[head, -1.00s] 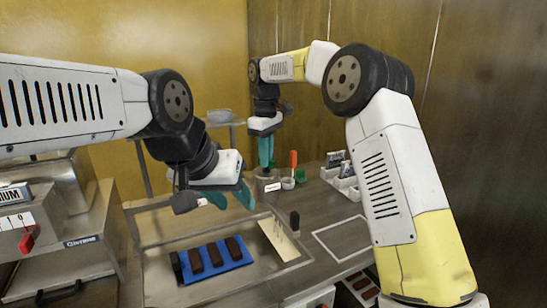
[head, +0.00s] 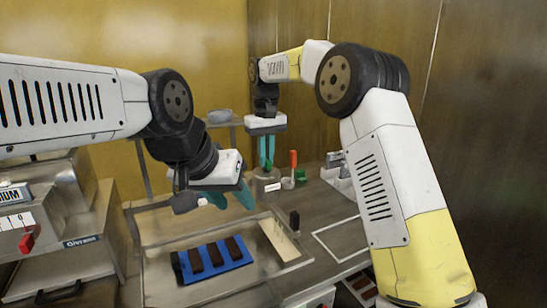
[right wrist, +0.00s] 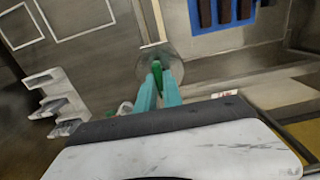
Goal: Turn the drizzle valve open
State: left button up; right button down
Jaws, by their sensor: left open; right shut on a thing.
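The drizzle valve shows as a green handle (right wrist: 157,74) on top of a round metal pot (right wrist: 172,52) in the right wrist view. In the head view the metal pot (head: 266,188) stands at the back of the counter, with a white label on its side. My right gripper (head: 267,163) is over the pot, pointing down. Its teal fingers, also in the right wrist view (right wrist: 159,84), are shut on the green handle and hide part of it. My left gripper (head: 226,200) is open and empty above the tray area, away from the valve.
A metal tray (head: 160,290) holds a blue mesh mat (head: 236,262) with several dark bars. A red-handled tool (head: 293,160) and a small white cup (head: 288,183) stand right of the pot. A white rack (head: 342,180) is farther right. A machine with a red switch (head: 27,243) is at left.

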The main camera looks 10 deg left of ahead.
dwell(0.3)
jog(key=c, duration=1.5)
grip_release()
jog(key=shift+r, duration=0.1)
notch_tip(320, 180, up, 7)
jog(key=shift+f, duration=0.1)
jog(key=shift+r, duration=0.45)
